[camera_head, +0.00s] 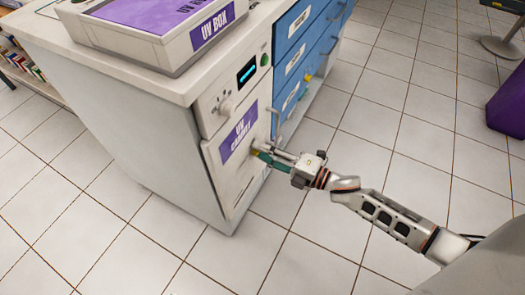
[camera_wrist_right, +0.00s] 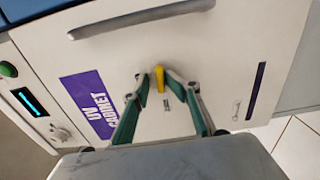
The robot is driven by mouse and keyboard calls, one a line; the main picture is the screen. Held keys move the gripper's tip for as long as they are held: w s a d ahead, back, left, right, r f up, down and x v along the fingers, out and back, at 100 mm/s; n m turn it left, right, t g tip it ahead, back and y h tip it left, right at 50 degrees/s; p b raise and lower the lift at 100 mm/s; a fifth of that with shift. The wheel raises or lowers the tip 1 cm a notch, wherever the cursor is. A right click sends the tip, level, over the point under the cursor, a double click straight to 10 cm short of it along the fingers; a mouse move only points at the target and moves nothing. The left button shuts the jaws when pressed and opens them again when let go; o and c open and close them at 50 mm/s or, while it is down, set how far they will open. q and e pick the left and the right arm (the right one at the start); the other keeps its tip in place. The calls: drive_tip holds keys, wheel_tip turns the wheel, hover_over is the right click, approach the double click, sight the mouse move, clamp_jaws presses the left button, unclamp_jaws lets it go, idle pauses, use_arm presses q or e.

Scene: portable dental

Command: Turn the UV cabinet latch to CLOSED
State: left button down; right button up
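The UV cabinet (camera_head: 215,185) is a white unit with a purple "UV CABINET" label on its front door. Its yellow latch (camera_wrist_right: 160,79) shows in the right wrist view, pointing nearly upright there with a slight tilt. My right gripper (camera_wrist_right: 155,77) is at the door, its green fingers on either side of the latch. The right fingertip looks close to the latch, and a small gap shows on the left. In the head view the right gripper (camera_head: 258,156) reaches the door front and partly hides the latch. My left gripper is out of view.
A door handle (camera_wrist_right: 140,18) and a small dark slot (camera_wrist_right: 256,90) lie either side of the latch. A knob (camera_head: 225,104) and lit display (camera_head: 247,72) sit above the door. Blue drawers (camera_head: 295,60) stand beside it. The tiled floor in front is free.

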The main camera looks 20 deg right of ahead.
drive_tip(key=shift+r, duration=0.1)
drive_tip(key=v, duration=1.2)
